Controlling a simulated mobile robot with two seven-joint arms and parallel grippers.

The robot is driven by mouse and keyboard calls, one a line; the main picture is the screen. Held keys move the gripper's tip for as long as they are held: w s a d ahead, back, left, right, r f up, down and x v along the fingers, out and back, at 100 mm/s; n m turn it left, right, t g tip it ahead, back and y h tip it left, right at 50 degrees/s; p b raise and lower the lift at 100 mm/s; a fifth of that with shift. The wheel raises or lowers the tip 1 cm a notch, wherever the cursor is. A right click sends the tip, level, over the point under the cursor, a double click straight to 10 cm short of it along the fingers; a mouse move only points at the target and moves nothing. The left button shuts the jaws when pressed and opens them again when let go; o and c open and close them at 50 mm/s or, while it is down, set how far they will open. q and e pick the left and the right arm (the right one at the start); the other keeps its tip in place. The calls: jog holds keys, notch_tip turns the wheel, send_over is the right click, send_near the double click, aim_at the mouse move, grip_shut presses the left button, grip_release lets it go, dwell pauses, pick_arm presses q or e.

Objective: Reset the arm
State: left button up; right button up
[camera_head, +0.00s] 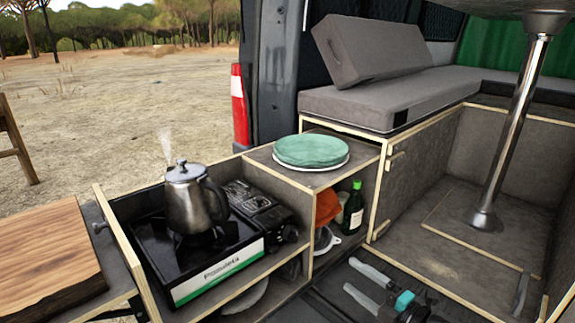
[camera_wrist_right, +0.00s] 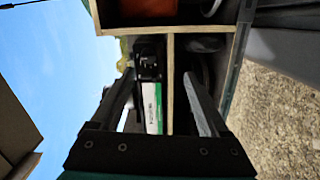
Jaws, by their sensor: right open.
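My right gripper (camera_head: 350,275) shows at the bottom of the head view, right of centre, over the dark floor in front of the kitchen box. Its two grey fingers are apart and point left toward the box, with nothing between them. In the right wrist view the open fingers (camera_wrist_right: 160,80) frame the stove's green and white front panel (camera_wrist_right: 152,107), which lies farther off in the sideways picture. My left gripper does not show in either view.
A steaming metal kettle (camera_head: 195,200) stands on the gas stove (camera_head: 218,275). Green plates (camera_head: 311,150) sit on the box top. A green bottle (camera_head: 353,208) and an orange cloth (camera_head: 327,206) are in the shelf below. A metal table post (camera_head: 513,130) stands at right. A wooden board (camera_head: 45,255) lies left.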

jog(key=s+d+f+m+g+h+p, duration=0.3)
jog(key=s+f+m+h+p, duration=0.15)
jog(key=s+f+m, duration=0.4)
jog(key=s+d+f+m+g+h+p, duration=0.2)
jog(key=s+f+m+h+p, duration=0.3)
jog(key=s+f, duration=0.55)
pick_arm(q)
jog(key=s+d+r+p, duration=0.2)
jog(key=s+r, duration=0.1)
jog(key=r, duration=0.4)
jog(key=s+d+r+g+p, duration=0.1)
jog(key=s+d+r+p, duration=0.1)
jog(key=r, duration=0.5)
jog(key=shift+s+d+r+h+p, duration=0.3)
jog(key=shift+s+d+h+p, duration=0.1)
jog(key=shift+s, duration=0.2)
pick_arm(e)
jog(key=s+a+f+m+g, duration=0.2)
jog(key=s, duration=0.7)
jog(key=s+a+f+m+g, duration=0.2)
jog(key=s+m+g, duration=0.1)
jog(key=s, duration=0.6)
jog(key=s+a+f+m+g, duration=0.1)
jog(key=s+f+m+g, duration=0.1)
jog(key=s, duration=0.8)
jog(key=shift+a+f+g, duration=0.4)
jog(key=shift+f+g, duration=0.1)
jog(key=shift+g, duration=0.2)
